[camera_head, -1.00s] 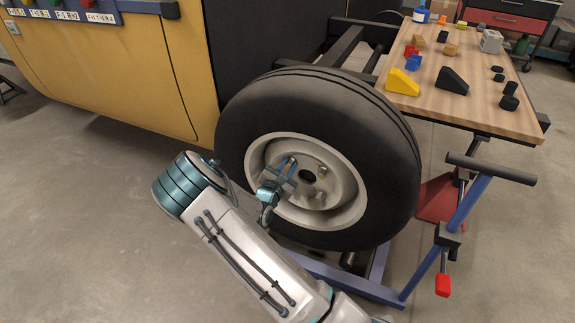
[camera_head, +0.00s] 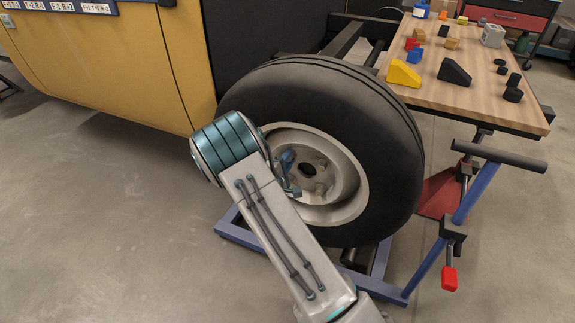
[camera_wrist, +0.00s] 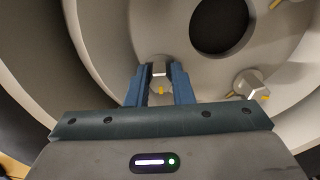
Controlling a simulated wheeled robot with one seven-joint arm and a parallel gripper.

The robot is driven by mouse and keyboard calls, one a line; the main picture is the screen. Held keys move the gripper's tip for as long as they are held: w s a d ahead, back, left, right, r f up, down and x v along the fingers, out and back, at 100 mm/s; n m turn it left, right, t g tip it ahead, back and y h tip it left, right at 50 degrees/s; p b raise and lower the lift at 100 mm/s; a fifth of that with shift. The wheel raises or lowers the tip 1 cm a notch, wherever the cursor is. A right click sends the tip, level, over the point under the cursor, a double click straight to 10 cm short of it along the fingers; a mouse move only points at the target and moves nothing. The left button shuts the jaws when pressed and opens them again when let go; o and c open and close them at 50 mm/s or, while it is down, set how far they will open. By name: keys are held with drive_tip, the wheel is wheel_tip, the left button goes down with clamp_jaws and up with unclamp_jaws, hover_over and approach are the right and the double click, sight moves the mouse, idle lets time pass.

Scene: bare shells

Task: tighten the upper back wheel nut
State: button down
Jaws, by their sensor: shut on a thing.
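A black-tyred wheel (camera_head: 395,150) with a pale rim stands upright in the middle of the head view. My gripper (camera_head: 287,158) reaches into the rim, left of the dark centre hole (camera_head: 309,172), and my arm partly hides it. In the wrist view my gripper (camera_wrist: 161,80) has its blue fingers closed on the two sides of a silver wheel nut (camera_wrist: 160,70), which bears a yellow mark. A second wheel nut (camera_wrist: 250,84) with a yellow mark sits to the right, free of the fingers. The centre hole (camera_wrist: 219,25) lies above and between them.
A wooden bench (camera_head: 480,95) with blocks and black parts stands at the right. A blue stand with a black bar (camera_head: 499,155) and red-tipped lever (camera_head: 450,278) stands in front of it. A yellow body panel (camera_head: 110,70) is left of the wheel. Open floor lies at lower left.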

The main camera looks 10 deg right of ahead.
drive_tip(key=shift+a+m+b, duration=0.15)
drive_tip(key=shift+m+b, duration=1.55)
drive_tip(key=shift+m, duration=0.55)
drive_tip(key=shift+a+m+b, duration=0.1)
drive_tip(key=shift+m+b, duration=1.55)
drive_tip(key=shift+m, duration=0.6)
drive_tip(key=shift+f, duration=0.1)
drive_tip(key=c, duration=1.3)
unclamp_jaws()
drive_tip(key=shift+o, duration=0.2)
drive_tip(key=shift+d, duration=0.1)
drive_tip(key=p+v, duration=0.3)
drive_tip(key=v, duration=1)
drive_tip(key=shift+s+a+p, duration=0.25)
drive_tip(key=shift+s+p, duration=0.05)
drive_tip(key=shift+p, duration=0.05)
